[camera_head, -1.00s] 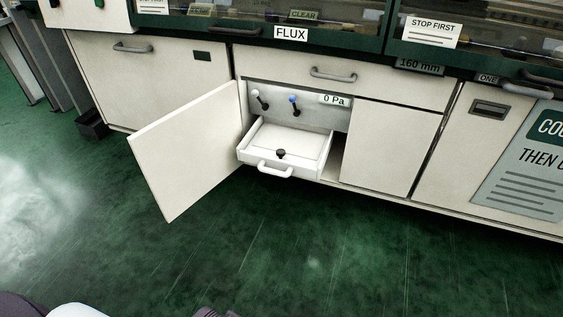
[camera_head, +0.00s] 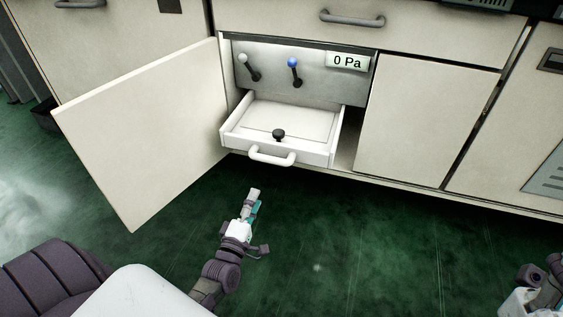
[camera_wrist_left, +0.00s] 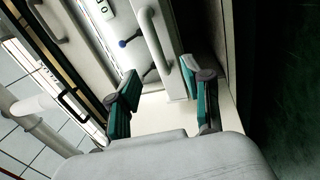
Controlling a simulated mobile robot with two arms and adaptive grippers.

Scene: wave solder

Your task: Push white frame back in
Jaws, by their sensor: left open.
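The white frame (camera_head: 328,152) is a shallow white tray pulled out of the open cabinet below the counter. A light grey bar handle (camera_head: 271,157) is on its front and a black knob (camera_head: 279,134) stands near its front edge. My left gripper (camera_head: 254,195) is open and empty in front of and below the frame, apart from the handle in the head view. In the left wrist view its teal-padded fingers (camera_wrist_left: 163,102) are spread, with the frame's handle (camera_wrist_left: 155,42) beyond them. Part of my right arm shows at the lower right; its fingers cannot be made out.
An open cabinet door (camera_head: 145,130) swings out at the left of the frame. Two levers, one white-tipped (camera_head: 249,68) and one blue-tipped (camera_head: 294,72), and a "0 Pa" label (camera_head: 347,62) are on the panel behind. A closed panel (camera_head: 425,115) is at the right. The green floor in front is clear.

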